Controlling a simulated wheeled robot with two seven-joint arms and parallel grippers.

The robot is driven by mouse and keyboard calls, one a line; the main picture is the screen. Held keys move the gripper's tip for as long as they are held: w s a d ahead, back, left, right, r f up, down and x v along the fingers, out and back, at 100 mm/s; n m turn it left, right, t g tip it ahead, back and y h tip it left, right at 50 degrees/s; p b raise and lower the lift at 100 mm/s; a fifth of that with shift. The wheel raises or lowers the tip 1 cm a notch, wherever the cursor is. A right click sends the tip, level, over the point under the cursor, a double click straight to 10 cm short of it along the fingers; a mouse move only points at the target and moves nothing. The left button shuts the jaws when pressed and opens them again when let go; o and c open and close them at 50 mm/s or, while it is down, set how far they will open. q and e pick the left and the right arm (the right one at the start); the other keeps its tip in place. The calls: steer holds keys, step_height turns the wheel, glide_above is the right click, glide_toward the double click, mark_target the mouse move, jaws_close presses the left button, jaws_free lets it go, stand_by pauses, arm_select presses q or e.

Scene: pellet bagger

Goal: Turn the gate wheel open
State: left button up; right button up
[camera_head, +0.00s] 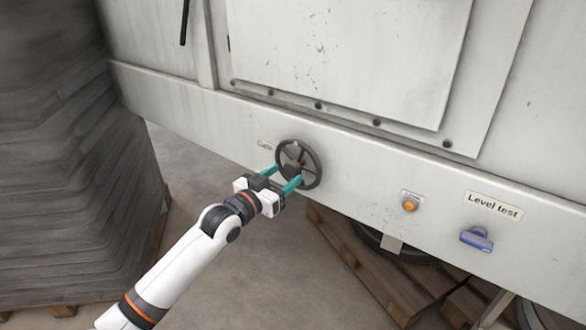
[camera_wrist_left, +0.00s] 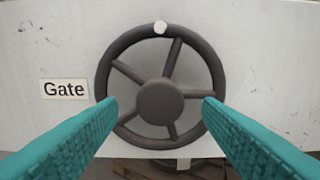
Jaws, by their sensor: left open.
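The gate wheel (camera_head: 306,152) is a dark, spoked handwheel on the lower rail of the pale machine. In the left wrist view the wheel (camera_wrist_left: 122,54) faces me, with a round hub and a white spot at the top of its rim. A "Gate" label (camera_wrist_left: 65,89) is to its left. My left gripper (camera_head: 286,178) is open, its teal fingers pointing at the wheel. In the left wrist view the fingertips (camera_wrist_left: 160,102) lie on either side of the hub, overlapping the lower rim. I cannot tell whether they touch it. My right gripper is not in view.
An orange button (camera_head: 410,206), a blue handle (camera_head: 476,238) and a "Level test" label (camera_head: 494,206) are on the rail to the right. A wooden pallet (camera_head: 375,265) lies below. A tall grey stack (camera_head: 70,170) stands at left. Bare floor shows between.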

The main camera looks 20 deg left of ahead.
mark_target(290, 171)
arm_select(q)
steer(key=x, duration=0.3)
steer(key=shift+w+d, duration=0.15)
steer(key=shift+w, duration=0.15)
steer(key=shift+w+d, duration=0.1)
steer(key=shift+w, duration=0.2)
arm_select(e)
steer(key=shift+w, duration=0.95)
arm_select(q)
steer(key=shift+c, duration=0.4)
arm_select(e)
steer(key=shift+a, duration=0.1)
arm_select(q)
jaws_close()
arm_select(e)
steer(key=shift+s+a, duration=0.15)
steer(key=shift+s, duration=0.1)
